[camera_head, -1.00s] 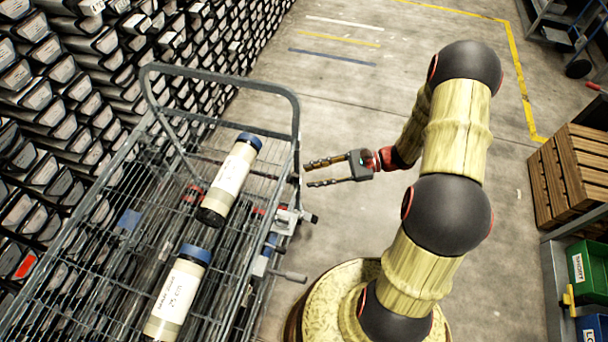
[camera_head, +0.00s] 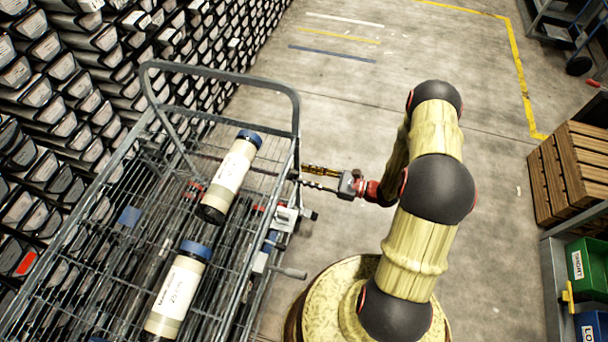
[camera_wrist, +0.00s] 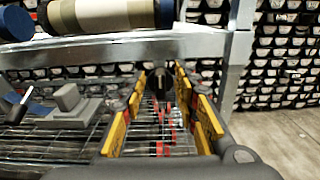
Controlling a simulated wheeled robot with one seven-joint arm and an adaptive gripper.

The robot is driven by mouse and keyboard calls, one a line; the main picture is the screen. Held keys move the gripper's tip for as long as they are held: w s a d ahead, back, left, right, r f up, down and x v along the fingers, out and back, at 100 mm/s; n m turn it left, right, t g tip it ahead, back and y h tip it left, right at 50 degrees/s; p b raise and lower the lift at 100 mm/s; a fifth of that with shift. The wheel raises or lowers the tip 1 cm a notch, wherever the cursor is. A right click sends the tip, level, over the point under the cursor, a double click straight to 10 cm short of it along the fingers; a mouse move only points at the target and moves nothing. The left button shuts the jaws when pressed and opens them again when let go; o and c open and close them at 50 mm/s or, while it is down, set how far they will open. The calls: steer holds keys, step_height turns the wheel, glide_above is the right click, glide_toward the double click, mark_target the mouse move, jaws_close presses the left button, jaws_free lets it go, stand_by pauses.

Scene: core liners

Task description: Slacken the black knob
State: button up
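The black knob (camera_wrist: 160,83) shows in the wrist view as a small dark round shape at the cart's side, between the far ends of my two fingers. In the head view my fingertips and the cart rail hide it. My gripper (camera_head: 303,175) is beside the cart's right side, its fingers pointing left at the frame. In the wrist view my gripper (camera_wrist: 161,76) is open, with a yellow-faced finger on each side of the knob. I cannot tell whether either finger touches it.
The wire cart (camera_head: 222,90) carries two capped core tubes (camera_head: 233,175) (camera_head: 178,290). A grey clamp (camera_head: 286,217) with a dark-ended stub and a lever (camera_head: 290,272) stick out nearby. Core racks fill the left.

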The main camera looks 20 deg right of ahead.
steer(key=shift+w+a, duration=0.35)
steer(key=shift+a, duration=0.15)
steer(key=c, duration=0.3)
steer(key=c, duration=0.4)
jaws_close()
